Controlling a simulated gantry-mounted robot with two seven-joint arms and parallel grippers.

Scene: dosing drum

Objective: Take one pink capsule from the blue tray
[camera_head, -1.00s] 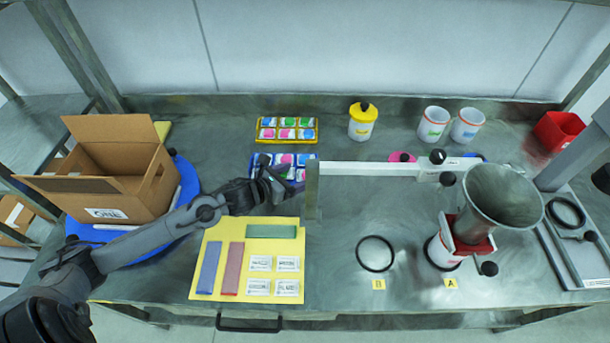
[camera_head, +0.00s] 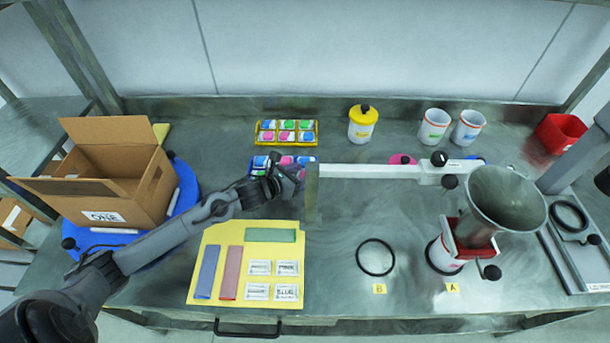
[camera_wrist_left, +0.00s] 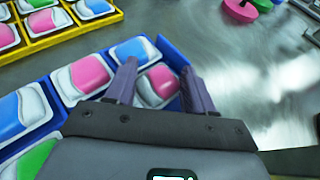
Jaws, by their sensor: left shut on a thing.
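The blue tray (camera_head: 254,170) stands at the back middle of the bench, with pink, blue and green capsules in white-edged cells. In the left wrist view its rim (camera_wrist_left: 176,54) runs past the right end cells. My left gripper (camera_head: 294,177) is over the tray's near right corner. In the left wrist view its two purple-grey fingers (camera_wrist_left: 160,82) stand on either side of a pink capsule (camera_wrist_left: 163,80) in the right end cell and are shut on it. The capsule still appears in its cell. Another pink capsule (camera_wrist_left: 90,73) lies to its left. My right gripper is not in view.
A yellow tray (camera_head: 315,140) with similar capsules stands just behind the blue one. A white horizontal bar (camera_head: 370,171) with a grey end plate (camera_head: 312,192) is close right of my left gripper. A yellow mat (camera_head: 212,240) lies in front. An open carton (camera_head: 120,190) stands left.

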